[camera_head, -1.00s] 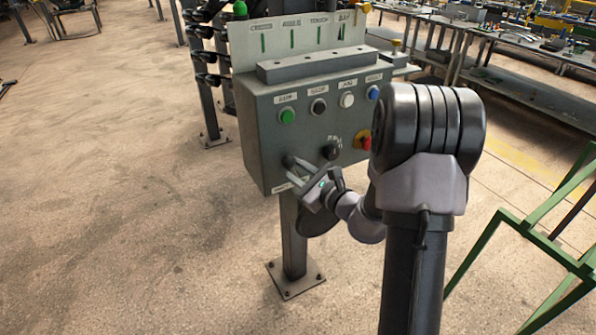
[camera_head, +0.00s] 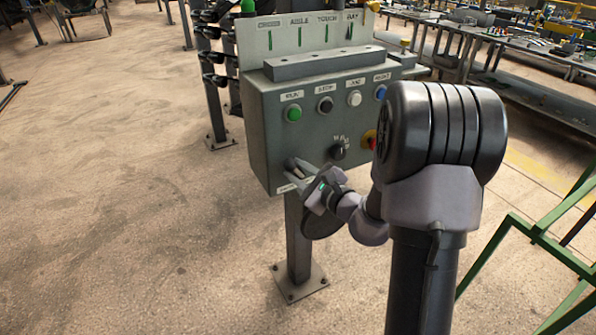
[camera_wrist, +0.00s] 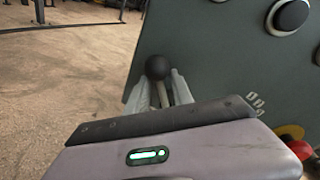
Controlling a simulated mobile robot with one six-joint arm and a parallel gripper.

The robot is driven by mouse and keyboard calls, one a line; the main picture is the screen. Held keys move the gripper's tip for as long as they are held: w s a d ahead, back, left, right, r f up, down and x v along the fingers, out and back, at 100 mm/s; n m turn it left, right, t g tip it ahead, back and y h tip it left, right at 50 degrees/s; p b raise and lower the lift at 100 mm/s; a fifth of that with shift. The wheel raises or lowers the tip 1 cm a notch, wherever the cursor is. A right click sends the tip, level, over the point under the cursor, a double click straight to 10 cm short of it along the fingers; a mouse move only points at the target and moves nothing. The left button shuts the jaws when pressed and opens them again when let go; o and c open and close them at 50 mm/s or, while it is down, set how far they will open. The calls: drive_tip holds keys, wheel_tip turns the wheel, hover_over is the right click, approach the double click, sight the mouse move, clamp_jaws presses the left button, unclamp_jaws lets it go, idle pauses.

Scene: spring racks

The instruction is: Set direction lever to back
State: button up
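The direction lever shows in the wrist view as a black ball knob (camera_wrist: 157,67) on a thin pale stem, at the left side of the grey control box (camera_head: 262,140). My gripper (camera_wrist: 160,88) is at the lever, with one finger on each side of the stem. The fingers look apart, with some gap beside the stem; firm contact is not visible. In the head view my gripper (camera_head: 292,173) is at the box's lower left front, and the lever is hard to make out behind the fingers. The lever's position label is not readable.
The box carries a green button (camera_head: 294,114), a black button (camera_head: 325,105), a white button (camera_head: 354,99), a blue button (camera_head: 380,93), a black rotary selector (camera_head: 338,150) and a red-yellow stop button (camera_head: 370,140). A green frame (camera_head: 545,240) stands at right.

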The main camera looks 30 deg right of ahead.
drive_tip(key=o, duration=0.4)
drive_tip(key=shift+a+r, duration=0.1)
drive_tip(key=shift+a, duration=0.05)
drive_tip(key=p+v, duration=0.8)
drive_tip(key=v, duration=0.9)
drive_tip(key=shift+s, duration=0.25)
